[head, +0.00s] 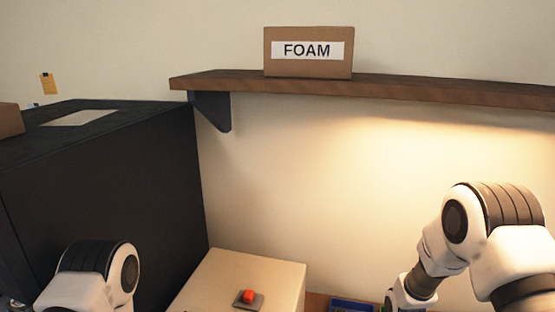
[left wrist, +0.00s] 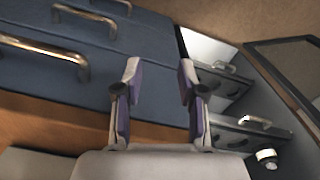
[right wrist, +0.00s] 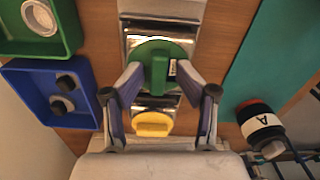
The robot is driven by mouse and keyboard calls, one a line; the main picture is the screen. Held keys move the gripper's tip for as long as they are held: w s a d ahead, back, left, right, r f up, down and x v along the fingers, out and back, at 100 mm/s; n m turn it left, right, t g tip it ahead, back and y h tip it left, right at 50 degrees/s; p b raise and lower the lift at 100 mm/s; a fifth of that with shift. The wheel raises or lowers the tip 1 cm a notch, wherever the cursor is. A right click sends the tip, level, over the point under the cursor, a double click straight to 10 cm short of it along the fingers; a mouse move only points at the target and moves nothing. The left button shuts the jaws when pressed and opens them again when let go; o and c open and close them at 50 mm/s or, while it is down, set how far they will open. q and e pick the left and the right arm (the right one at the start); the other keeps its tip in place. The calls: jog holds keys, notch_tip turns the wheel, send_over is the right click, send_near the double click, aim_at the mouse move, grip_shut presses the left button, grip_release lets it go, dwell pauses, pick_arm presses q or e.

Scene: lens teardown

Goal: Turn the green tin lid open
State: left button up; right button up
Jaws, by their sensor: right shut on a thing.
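In the right wrist view, the round green tin lid (right wrist: 151,50) with a raised bar across it sits over a shiny metal holder. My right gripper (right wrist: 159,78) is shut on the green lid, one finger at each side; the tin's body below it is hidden. My left gripper (left wrist: 159,72) is open and empty, with its fingers apart in front of a blue drawer unit (left wrist: 60,95). The head view shows my arms but neither gripper's fingers nor the lid.
A yellow knobbed lid (right wrist: 152,124) lies just nearer my wrist. A blue tray (right wrist: 52,114) with dark round parts and a green tray (right wrist: 62,43) are left. A teal mat (right wrist: 270,55) and a cylinder marked A (right wrist: 262,125) are right. A red button (head: 249,296) tops a pale box.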

notch_tip(320, 180, up, 8)
jog(key=p, duration=0.5)
jog(key=shift+w+f, duration=0.1)
jog(key=shift+f, duration=0.15)
dwell(1.0)
jog(key=shift+r, duration=0.3)
notch_tip(320, 180, up, 5)
jog(key=p, duration=0.4)
jog(key=shift+r, duration=0.2)
